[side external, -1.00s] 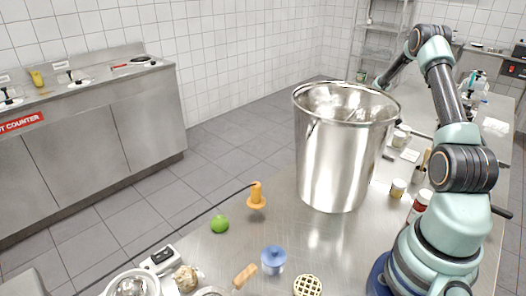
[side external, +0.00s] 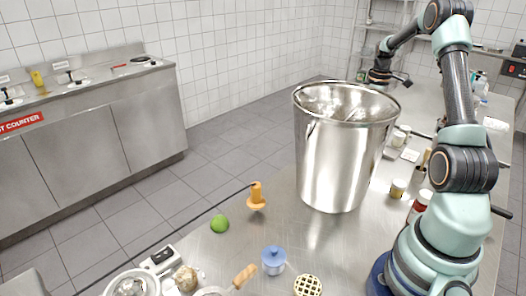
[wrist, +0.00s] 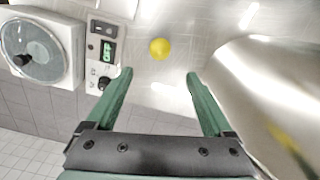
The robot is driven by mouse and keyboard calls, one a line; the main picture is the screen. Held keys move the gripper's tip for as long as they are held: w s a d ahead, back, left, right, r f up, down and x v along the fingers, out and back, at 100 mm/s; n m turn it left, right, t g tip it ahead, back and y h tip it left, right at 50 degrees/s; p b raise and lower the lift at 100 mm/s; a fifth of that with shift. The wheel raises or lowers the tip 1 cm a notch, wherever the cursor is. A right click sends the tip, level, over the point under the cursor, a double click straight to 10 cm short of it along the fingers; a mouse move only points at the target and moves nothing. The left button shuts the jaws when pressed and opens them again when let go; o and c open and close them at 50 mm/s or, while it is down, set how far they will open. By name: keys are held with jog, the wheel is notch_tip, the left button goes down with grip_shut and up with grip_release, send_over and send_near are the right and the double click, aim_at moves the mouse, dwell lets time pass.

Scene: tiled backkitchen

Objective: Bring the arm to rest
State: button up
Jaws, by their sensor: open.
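My arm stands at the right of the side external view and reaches back past the large steel bucket (side external: 345,165). My gripper (side external: 388,78) shows small and dark just above the bucket's far rim. In the wrist view my gripper (wrist: 158,75) is open, its two green fingers apart with nothing between them. A yellow round thing (wrist: 160,48) lies on the steel worktop beyond the fingertips, not touching them. A large shiny curved metal surface fills the right of the wrist view.
A white device with a round dish (wrist: 40,50) and a control panel (wrist: 103,52) are left in the wrist view. Near the front of the worktop are a green lime (side external: 219,223), an orange tool (side external: 256,196) and a blue-lidded pot (side external: 273,260). Small jars stand right of the bucket.

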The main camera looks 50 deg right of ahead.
notch_tip(320, 180, down, 12)
jog(key=shift+f, duration=0.1)
jog(key=shift+r, duration=0.75)
jog(key=shift+f, duration=0.1)
notch_tip(320, 180, up, 10)
jog(key=r, duration=0.1)
notch_tip(320, 180, down, 12)
jog(key=shift+r, duration=0.1)
notch_tip(320, 180, up, 30)
jog(key=w+a+n, duration=0.2)
jog(key=w+a, duration=0.5)
jog(key=shift+w+a+r+n, duration=0.25)
jog(key=shift+r+n, duration=0.1)
jog(key=shift+n, duration=0.05)
dwell(0.9)
